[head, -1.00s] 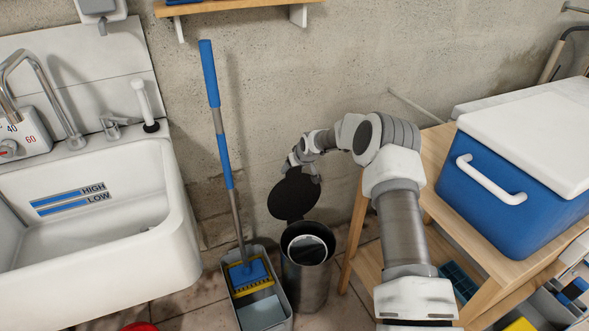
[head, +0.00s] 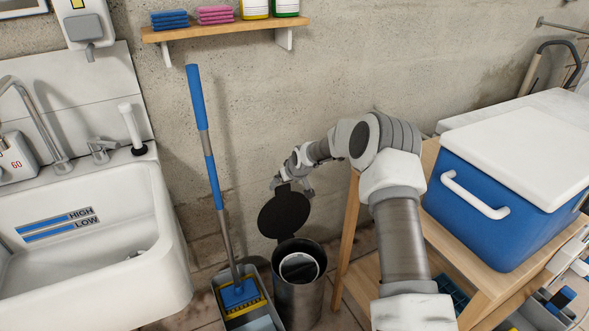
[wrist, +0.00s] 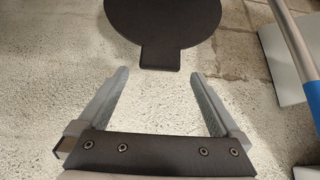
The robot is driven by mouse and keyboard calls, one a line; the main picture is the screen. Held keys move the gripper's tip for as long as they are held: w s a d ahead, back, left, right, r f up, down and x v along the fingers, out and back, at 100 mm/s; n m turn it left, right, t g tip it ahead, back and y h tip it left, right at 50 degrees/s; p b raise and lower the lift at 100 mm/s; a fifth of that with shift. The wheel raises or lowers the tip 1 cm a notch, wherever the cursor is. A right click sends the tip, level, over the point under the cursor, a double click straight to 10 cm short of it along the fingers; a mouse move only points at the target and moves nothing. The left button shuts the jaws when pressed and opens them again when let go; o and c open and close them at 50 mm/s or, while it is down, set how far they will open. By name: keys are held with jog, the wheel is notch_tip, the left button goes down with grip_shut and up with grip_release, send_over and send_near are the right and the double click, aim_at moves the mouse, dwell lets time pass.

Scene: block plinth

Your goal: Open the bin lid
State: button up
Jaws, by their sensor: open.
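The bin (head: 299,296) is a dark metal cylinder on the floor, and a lighter inner bucket (head: 299,267) shows through its open top. Its round black lid (head: 284,212) stands raised, tilted up at the back of the rim. My gripper (head: 294,186) is at the lid's upper edge, small and partly hidden in the head view. In the wrist view the lid (wrist: 163,20) fills the top, with its tab (wrist: 160,57) pointing toward my gripper (wrist: 160,75). The two fingers are apart with nothing between them, and the tab lies just beyond their tips.
A mop (head: 212,160) stands in a grey bucket (head: 251,318) left of the bin. A white sink (head: 150,290) is farther left. A wooden table (head: 345,240) with a blue cooler (head: 490,215) is at right. A concrete wall (head: 260,90) is close behind my gripper.

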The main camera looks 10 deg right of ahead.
jog(key=p+v, duration=0.2)
jog(key=v, duration=1.1)
jog(key=shift+r, duration=0.15)
jog(key=shift+s, duration=0.15)
jog(key=s+d+r+m+h, duration=0.1)
jog(key=s+d+r+h, duration=0.15)
jog(key=s+r, duration=1.7)
jog(key=s+r+m+g, duration=0.1)
jog(key=s+r+m, duration=0.15)
jog(key=s, duration=2.05)
notch_tip(320, 180, up, 14)
jog(key=p, duration=1.5)
jog(key=shift+w+r+p, duration=0.15)
jog(key=shift+p, duration=0.2)
